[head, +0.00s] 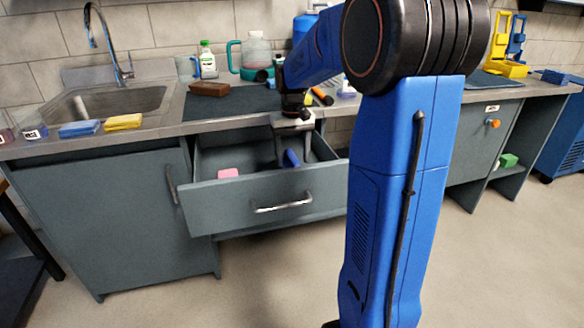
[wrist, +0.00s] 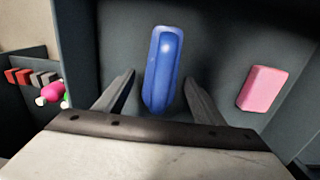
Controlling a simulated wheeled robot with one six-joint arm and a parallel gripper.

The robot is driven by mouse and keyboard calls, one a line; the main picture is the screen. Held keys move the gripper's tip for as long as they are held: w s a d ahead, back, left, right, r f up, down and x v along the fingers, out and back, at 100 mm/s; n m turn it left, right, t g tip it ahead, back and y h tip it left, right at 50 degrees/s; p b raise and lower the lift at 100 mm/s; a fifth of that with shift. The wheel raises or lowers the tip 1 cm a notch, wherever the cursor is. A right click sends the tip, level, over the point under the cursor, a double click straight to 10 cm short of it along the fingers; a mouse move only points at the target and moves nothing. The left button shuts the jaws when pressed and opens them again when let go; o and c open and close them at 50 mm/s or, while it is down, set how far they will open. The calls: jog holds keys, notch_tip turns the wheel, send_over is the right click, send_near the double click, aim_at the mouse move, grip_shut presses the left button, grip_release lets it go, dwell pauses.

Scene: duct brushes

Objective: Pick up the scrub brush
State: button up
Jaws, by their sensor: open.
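The open drawer (head: 262,195) holds a long blue rounded object (head: 291,158), which looks like the scrub brush; no bristles show. In the wrist view the blue brush (wrist: 162,70) lies lengthwise between the two fingers of my gripper (wrist: 160,80), with visible room on both sides. My gripper (head: 293,140) is open, points down into the drawer and holds nothing. How far the fingertips are above the drawer floor is hard to tell.
A pink block (head: 228,173) lies in the drawer, right of my gripper in the wrist view (wrist: 263,88). The drawer walls stand close around. On the counter are a brown block (head: 209,89), blue (head: 79,129) and yellow (head: 123,122) sponges, and bottles behind.

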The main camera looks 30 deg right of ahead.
notch_tip(320, 180, down, 4)
jog(key=shift+s+a+f, duration=0.1)
jog(key=c, duration=1.1)
notch_tip(320, 180, up, 10)
jog(key=shift+r, duration=0.1)
